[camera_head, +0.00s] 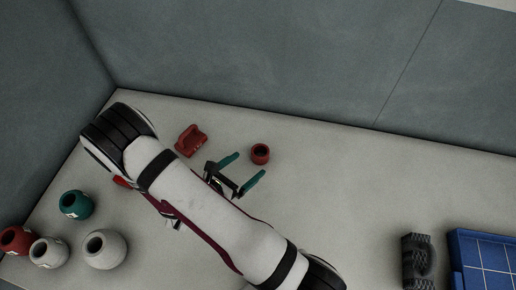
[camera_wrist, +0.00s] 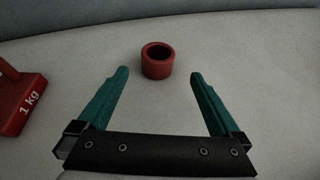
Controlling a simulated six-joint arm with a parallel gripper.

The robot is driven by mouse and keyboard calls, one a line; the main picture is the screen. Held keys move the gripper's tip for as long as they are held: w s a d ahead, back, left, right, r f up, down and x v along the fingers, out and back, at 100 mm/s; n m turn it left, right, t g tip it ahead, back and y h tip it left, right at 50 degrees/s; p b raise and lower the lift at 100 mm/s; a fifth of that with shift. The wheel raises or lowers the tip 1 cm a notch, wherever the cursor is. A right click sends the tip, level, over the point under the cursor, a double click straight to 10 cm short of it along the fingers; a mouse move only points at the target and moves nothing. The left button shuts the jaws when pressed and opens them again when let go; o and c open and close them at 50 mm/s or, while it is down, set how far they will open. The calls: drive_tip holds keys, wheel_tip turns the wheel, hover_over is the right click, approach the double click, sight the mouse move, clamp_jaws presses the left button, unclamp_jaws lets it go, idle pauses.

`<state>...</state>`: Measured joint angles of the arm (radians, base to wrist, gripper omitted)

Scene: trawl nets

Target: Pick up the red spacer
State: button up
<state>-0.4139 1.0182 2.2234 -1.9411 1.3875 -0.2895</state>
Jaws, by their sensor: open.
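The red spacer (camera_head: 260,154) is a short hollow ring standing upright on the pale table in the head view. In the wrist view the red spacer (camera_wrist: 157,62) stands just beyond the fingertips, roughly midway between them, with its hole facing up. My gripper (camera_head: 246,167) has teal fingers and is open and empty. In the wrist view my gripper (camera_wrist: 160,74) has its fingers apart, one on each side of the line to the spacer, not touching it.
A red 1 kg block with a handle (camera_head: 190,141) lies left of my gripper. Round weights in teal (camera_head: 76,204), red (camera_head: 16,240) and white (camera_head: 103,249) stand at the left. A dark mesh object (camera_head: 417,262) and a blue tray (camera_head: 456,250) are at the lower right. Grey walls bound the back.

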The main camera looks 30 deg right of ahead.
sight(254, 158)
drive_tip(key=x, duration=0.8)
drive_tip(key=shift+w+d, duration=0.1)
drive_tip(key=shift+w, duration=0.15)
drive_tip(key=shift+r, duration=0.1)
drive_tip(key=c, duration=1.6)
